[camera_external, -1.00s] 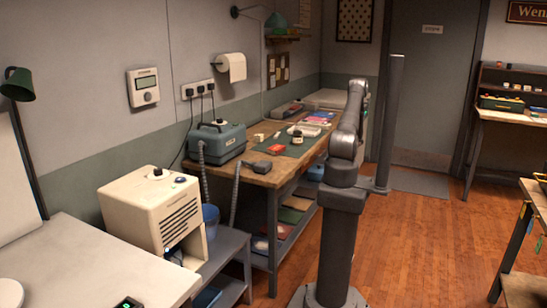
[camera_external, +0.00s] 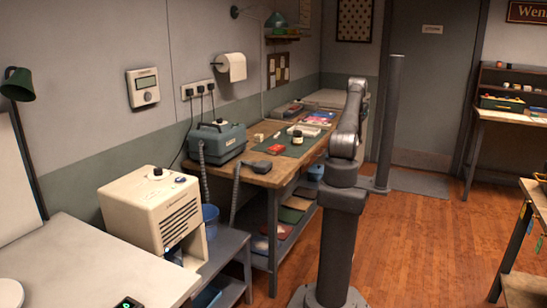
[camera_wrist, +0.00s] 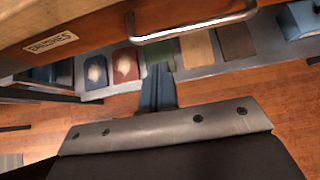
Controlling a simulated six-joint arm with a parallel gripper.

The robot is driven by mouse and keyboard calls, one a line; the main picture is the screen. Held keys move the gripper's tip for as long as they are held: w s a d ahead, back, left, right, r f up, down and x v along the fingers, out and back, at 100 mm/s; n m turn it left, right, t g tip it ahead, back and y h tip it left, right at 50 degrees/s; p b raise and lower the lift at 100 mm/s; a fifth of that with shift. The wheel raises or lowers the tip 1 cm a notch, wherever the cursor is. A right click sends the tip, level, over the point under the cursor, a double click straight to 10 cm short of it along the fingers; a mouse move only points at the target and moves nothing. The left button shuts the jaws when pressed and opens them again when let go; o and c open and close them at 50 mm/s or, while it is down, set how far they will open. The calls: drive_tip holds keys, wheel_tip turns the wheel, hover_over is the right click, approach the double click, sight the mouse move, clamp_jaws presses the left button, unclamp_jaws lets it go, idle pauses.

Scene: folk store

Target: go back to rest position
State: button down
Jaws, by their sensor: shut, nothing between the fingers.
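My arm is folded up in the external view, above its column. My gripper is not clearly visible there, hidden by or merging with the arm links. In the wrist view my gripper (camera_wrist: 157,72) shows as narrow grey-blue fingers, shut and empty, beyond a riveted grey edge. The fingertips point toward a shelf under a wooden drawer front, and they look clear of both.
The wooden workbench (camera_external: 262,178), with a grey-blue machine (camera_external: 217,142), stands left of my arm. The drawer's metal handle (camera_wrist: 195,27) crosses the top of the wrist view. A grey post (camera_external: 389,125) stands behind. Wooden floor (camera_external: 430,240) is open to the right.

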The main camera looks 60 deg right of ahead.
drive_tip(key=s+f+v, duration=0.1)
drive_tip(key=v, duration=0.9)
drive_tip(key=w+f, duration=0.5)
drive_tip(key=w, duration=0.7)
drive_tip(key=s+r, duration=0.2)
drive_tip(key=s, duration=1.3)
drive_tip(key=s+r, duration=0.2)
drive_tip(key=s, duration=1.3)
